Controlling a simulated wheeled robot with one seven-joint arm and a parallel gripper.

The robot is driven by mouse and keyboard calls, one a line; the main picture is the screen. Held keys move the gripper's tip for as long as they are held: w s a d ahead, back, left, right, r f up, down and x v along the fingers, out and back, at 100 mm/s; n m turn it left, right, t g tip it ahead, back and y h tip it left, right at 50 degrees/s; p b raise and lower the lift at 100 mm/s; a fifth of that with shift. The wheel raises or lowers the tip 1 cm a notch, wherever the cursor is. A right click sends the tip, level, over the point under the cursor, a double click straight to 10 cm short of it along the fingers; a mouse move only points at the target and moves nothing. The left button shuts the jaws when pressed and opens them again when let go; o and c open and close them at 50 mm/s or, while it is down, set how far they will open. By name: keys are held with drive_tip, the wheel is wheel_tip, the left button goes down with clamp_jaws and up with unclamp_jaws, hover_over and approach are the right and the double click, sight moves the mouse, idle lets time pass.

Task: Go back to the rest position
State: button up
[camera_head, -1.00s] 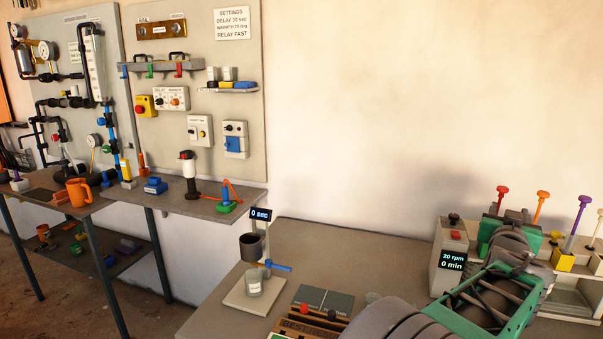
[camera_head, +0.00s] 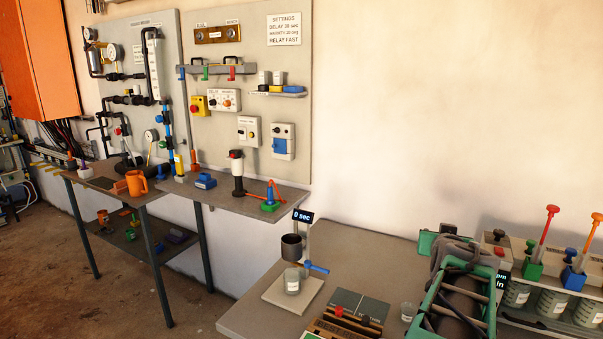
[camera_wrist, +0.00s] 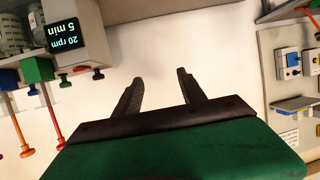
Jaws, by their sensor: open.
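My gripper (camera_wrist: 160,76) shows in the wrist view, with two dark fingers on a dark bar and a green body. The fingers stand apart with only the pale wall between them, so it is open and empty. The wrist view is upside down, with a 20 rpm display (camera_wrist: 63,33) at the upper left and wall switches (camera_wrist: 289,62) at the right.
The bench (camera_head: 245,318) holds a stand with a cup (camera_head: 291,246), a jar (camera_head: 292,281), a button box (camera_head: 345,318) and a rack of jars (camera_head: 552,304) with coloured-handled tools. A shelf table (camera_head: 225,203) with small tools is at the left. The open wall is clear.

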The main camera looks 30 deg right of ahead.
drive_tip(key=w+a+f+n+y+p, duration=0.1)
drive_tip(key=w+a+f+n+y, duration=0.15)
drive_tip(key=a, duration=0.65)
drive_tip(key=w+a+f+n+y+p, duration=0.15)
drive_tip(key=w+a, duration=0.25)
drive_tip(key=a, duration=0.6)
drive_tip(key=w+a+f+n+y, duration=0.2)
drive_tip(key=w+a+y, duration=0.1)
drive_tip(key=a, duration=0.6)
drive_tip(key=s+a+f+n+g+y+p, duration=0.1)
drive_tip(key=s+a, duration=0.4)
drive_tip(key=a, duration=0.5)
drive_tip(key=s+a+f+n+g+y+p, duration=0.1)
drive_tip(key=s+a+f+n+g+y, duration=0.1)
drive_tip(key=s+a, duration=0.4)
drive_tip(key=a+f+n+g, duration=0.1)
drive_tip(key=a+f+g, duration=0.1)
drive_tip(key=a, duration=0.3)
drive_tip(key=shift+a+f+n+y+p, duration=0.15)
drive_tip(key=shift+f+n+y+p, duration=0.15)
drive_tip(key=shift+y+p, duration=0.1)
drive_tip(key=shift+r, duration=0.1)
idle(2.6)
